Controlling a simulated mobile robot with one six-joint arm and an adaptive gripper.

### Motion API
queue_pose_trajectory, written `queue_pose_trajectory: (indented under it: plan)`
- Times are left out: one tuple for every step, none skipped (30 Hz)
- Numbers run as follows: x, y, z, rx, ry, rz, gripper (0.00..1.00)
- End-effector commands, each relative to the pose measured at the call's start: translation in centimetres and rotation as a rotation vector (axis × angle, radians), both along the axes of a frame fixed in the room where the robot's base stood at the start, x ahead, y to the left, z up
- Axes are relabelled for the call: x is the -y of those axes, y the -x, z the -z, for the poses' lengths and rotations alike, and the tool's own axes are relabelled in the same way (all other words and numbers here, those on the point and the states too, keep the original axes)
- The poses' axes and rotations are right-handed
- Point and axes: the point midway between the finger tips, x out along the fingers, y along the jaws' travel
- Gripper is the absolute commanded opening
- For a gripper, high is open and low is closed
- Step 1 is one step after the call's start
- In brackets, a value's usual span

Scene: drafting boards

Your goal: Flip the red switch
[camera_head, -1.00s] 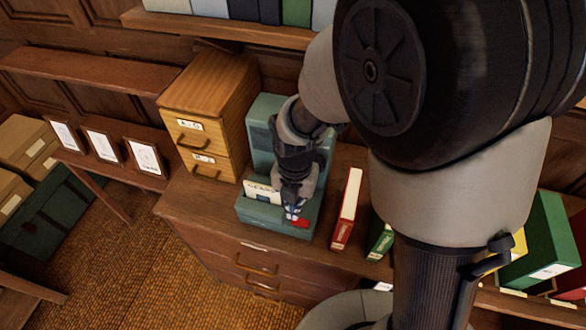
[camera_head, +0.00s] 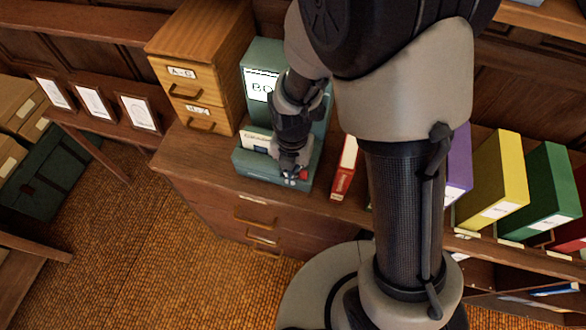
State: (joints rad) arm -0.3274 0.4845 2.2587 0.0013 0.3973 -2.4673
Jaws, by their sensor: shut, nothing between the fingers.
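The red switch (camera_head: 303,175) shows as a small red patch on the low front part of a green-grey box-shaped machine (camera_head: 262,171) on the wooden cabinet. My gripper (camera_head: 291,176) is shut and empty, pointing down at the machine's front, just left of the red switch. It covers part of the switch area, and I cannot tell whether it touches the switch. A cream card (camera_head: 257,141) sits in the machine to the left of my gripper.
A wooden drawer unit (camera_head: 200,60) stands left of the machine. A red binder (camera_head: 345,168) stands close on its right. Yellow (camera_head: 494,180) and green (camera_head: 545,190) binders are farther right. Framed sheets (camera_head: 138,112) stand on a side table at left.

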Motion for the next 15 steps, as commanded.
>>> queue_pose_trajectory:
  plan:
    - [-0.03,0.02,0.27,-0.001,0.001,-0.001,0.00]
    - [-0.03,0.02,0.21,-0.001,0.000,0.000,0.00]
    - [-0.02,0.03,0.19,-0.001,0.001,0.000,0.00]
    - [-0.02,0.05,0.19,-0.001,0.001,0.000,0.00]
    - [-0.02,0.06,0.20,-0.001,0.001,0.000,0.00]
    - [-0.01,0.06,0.20,-0.002,0.000,0.000,0.00]
    - [0.01,0.07,0.20,-0.002,0.000,0.000,0.00]
    - [0.04,0.08,0.19,-0.002,0.000,0.000,0.00]
    - [0.10,0.11,0.17,-0.002,0.000,0.001,0.00]
    - [0.17,0.14,0.15,-0.003,0.001,0.001,0.00]
    - [0.26,0.17,0.11,-0.003,0.001,0.001,0.00]
    - [0.41,0.22,0.06,-0.004,0.001,0.002,0.00]
    - [0.54,0.27,0.02,-0.004,0.001,0.002,0.00]
    - [0.69,0.33,-0.02,-0.004,0.001,0.002,0.00]
    - [0.88,0.41,-0.08,-0.004,0.002,0.002,0.00]
